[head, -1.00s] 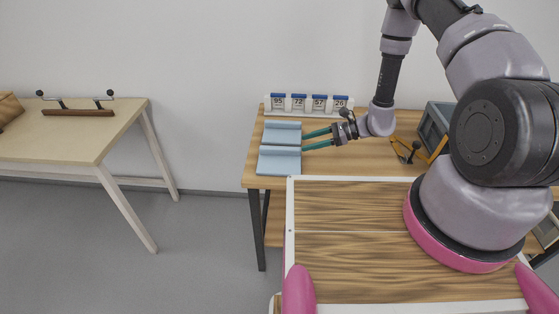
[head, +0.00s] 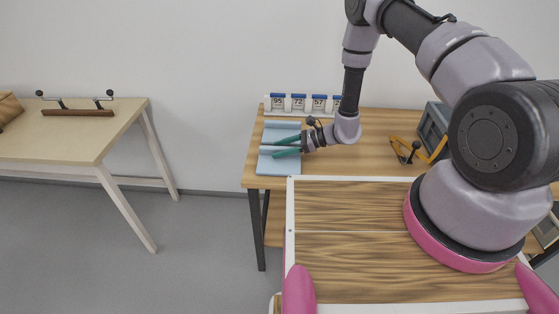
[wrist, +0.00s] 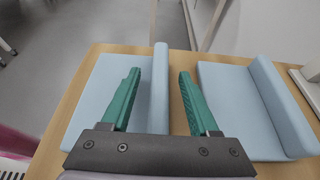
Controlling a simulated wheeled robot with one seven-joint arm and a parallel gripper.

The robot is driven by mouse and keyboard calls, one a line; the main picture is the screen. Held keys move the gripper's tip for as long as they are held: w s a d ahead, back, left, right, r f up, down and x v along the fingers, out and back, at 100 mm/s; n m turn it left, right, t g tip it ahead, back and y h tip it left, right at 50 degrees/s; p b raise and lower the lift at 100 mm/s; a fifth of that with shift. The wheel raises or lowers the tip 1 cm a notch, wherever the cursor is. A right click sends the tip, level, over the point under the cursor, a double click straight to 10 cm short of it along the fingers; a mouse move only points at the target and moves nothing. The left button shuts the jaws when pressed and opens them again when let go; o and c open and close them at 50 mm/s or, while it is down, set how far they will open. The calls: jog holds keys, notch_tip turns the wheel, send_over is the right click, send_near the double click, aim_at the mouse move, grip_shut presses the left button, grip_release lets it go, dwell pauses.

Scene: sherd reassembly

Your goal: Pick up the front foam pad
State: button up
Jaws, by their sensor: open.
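The front foam pad (head: 278,168) is light blue, with a flat base and a raised lip along its far edge. It lies near the left end of the wooden table. In the wrist view it is the left pad (wrist: 95,100), and its lip stands between my fingers. My gripper (head: 274,147) is open and points left; it also shows in the wrist view (wrist: 160,73). One green finger is over the pad's base, the other beyond the lip. Whether either finger touches the pad, I cannot tell. A similar rear foam pad (head: 282,126) lies behind, apart from it.
A white holder with numbered cards (head: 298,104) stands at the table's back. An orange and black tool (head: 404,150) and a grey box (head: 434,128) are at the right. A separate table (head: 60,140) stands at the left. Open floor lies between the two tables.

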grip_shut()
